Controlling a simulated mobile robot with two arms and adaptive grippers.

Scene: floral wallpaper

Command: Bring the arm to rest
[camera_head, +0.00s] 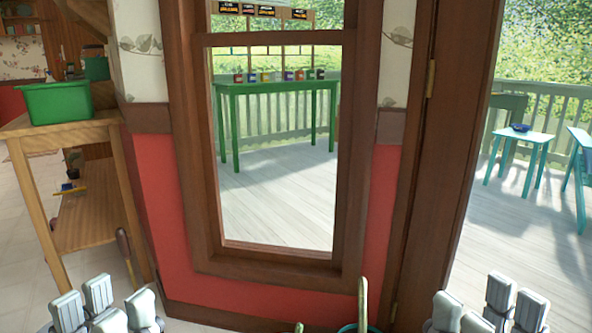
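My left gripper (104,307) is at the bottom left of the head view, with its pale grey fingers pointing up and a gap between them. My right gripper (487,308) is at the bottom right, also with its fingers apart. Both are open, and I see nothing between their fingers. Only the finger ends show; the rest of both arms is below the picture's edge.
A wooden stand (80,232) with a green bin (57,102) is at left. A red wall with a brown-framed window (194,150) is ahead. The doorway at right opens onto a deck (540,235) with a small table (522,137). A teal rim (350,329) shows at the bottom.

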